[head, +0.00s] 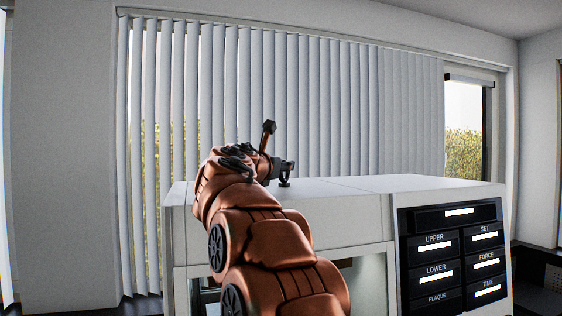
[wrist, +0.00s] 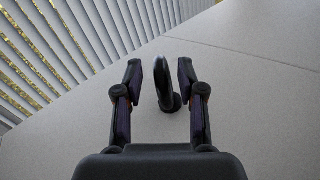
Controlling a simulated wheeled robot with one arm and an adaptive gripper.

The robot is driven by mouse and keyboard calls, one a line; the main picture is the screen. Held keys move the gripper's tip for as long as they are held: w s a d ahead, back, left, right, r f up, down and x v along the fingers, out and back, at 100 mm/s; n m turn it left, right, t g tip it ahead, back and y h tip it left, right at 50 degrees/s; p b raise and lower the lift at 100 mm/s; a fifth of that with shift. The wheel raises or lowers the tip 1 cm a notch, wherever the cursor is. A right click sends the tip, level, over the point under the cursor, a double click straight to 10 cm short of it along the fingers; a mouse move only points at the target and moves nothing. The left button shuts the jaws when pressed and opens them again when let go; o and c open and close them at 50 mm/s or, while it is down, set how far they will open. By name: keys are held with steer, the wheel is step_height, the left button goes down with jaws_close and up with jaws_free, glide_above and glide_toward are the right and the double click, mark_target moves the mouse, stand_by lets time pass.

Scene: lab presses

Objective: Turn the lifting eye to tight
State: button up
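The lifting eye (wrist: 165,82) is a dark ring on a round base, standing on the pale top of the press. In the wrist view it stands between the two fingers of my gripper (wrist: 160,82), seen nearly edge-on. The fingers are apart, with a narrow gap to the ring on the left and a gap on the right. In the head view my gripper (head: 285,168) is at the press top, with the eye's dark base (head: 284,182) just below it. The ring itself is largely hidden there by the gripper.
The white press (head: 350,187) has a flat, clear top around the eye. Its front right carries a black control panel (head: 455,258) with labelled displays. Vertical blinds (head: 300,100) hang behind the press. A dark unit (head: 540,280) stands at the far right.

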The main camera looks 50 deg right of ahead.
steer(key=shift+w+d, duration=0.15)
steer(key=shift+d, duration=0.25)
jaws_close()
